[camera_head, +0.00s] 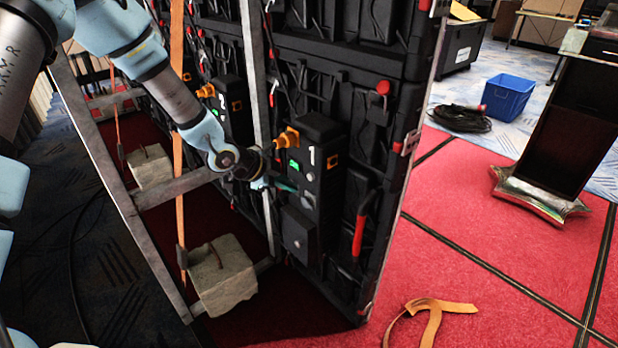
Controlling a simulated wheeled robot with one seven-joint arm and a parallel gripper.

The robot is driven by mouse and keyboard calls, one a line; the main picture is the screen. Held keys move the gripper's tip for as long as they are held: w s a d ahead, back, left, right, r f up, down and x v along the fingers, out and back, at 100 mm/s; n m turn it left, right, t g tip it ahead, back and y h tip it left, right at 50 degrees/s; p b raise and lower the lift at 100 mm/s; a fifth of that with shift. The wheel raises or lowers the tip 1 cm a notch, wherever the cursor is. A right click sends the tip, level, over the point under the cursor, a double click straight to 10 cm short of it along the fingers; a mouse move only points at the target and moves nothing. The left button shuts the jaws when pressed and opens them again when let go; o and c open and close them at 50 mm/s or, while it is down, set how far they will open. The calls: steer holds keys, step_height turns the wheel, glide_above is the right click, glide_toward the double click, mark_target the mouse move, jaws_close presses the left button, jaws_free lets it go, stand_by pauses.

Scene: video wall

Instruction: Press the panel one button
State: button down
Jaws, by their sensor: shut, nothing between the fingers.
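The panel marked "1" (326,165) is a black box on the back of the video wall. It has a lit green display (294,166), a round button (309,176) below it, an orange plug at its upper left and an orange socket at its right. My arm reaches in from the upper left. My gripper (288,187) is shut and empty, its tip beside the lower left of the panel's face, close to the round button. I cannot tell whether it touches the panel.
Metal frame bars (255,75) and an orange strap (178,150) stand close to my arm. A stone weight (222,280) sits on the frame's foot. A second panel (226,105) is farther back. Red carpet at the right is mostly clear, with a dark stand (570,125) beyond.

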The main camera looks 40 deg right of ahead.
steer(key=shift+d, duration=1.4)
stand_by(1.0)
steer(key=shift+s+d+p, duration=0.1)
steer(key=shift+d+p, duration=0.2)
steer(key=shift+d, duration=0.1)
steer(key=shift+d, duration=0.45)
stand_by(0.6)
steer(key=shift+a, duration=0.85)
steer(key=shift+a, duration=2.5)
steer(key=shift+w, duration=0.2)
